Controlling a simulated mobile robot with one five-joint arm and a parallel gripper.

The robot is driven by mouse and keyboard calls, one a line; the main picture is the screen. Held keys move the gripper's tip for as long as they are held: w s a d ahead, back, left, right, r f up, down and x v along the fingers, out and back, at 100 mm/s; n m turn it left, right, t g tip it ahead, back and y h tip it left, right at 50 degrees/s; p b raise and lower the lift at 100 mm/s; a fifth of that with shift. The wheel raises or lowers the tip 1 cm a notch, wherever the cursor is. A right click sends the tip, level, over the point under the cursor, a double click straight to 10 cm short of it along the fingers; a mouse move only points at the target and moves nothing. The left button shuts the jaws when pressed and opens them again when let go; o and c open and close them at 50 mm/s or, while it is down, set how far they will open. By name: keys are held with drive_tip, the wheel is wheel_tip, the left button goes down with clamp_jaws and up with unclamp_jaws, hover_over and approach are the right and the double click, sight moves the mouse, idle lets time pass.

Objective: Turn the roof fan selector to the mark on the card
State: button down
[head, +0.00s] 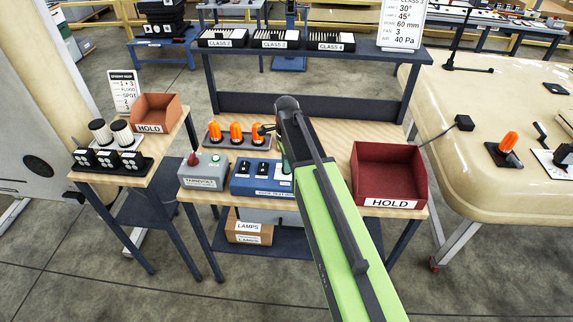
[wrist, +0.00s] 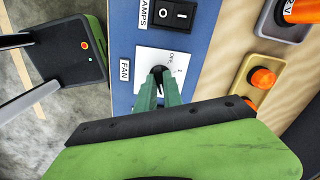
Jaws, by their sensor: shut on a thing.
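The roof fan selector (wrist: 158,71) is a small dark knob on a white plate (wrist: 180,61) labelled FAN, set in a blue panel (wrist: 122,18). Marks are printed on the plate, OFF among them. My gripper (wrist: 159,84) has its green fingers shut on the knob. The fingers cover much of it, so I cannot tell where it points. In the head view, the blue box (head: 241,182) stands on the workbench, and my arm hides part of it. A white card (head: 404,27) at the top right lists several settings, including a FAN line whose mark is too small to read.
A grey box (head: 205,183) with a red button stands left of the blue box. Orange beacons (head: 236,131) stand behind it. A red HOLD bin (head: 390,168) is at the right. Another card (head: 124,92) stands on the left table. A black rocker switch (wrist: 172,14) is beside the selector.

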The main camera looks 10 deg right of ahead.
drive_tip(key=c, duration=1.5)
unclamp_jaws()
wheel_tip(320, 180, up, 18)
drive_tip(key=p, duration=1.7)
drive_tip(key=shift+f, duration=0.25)
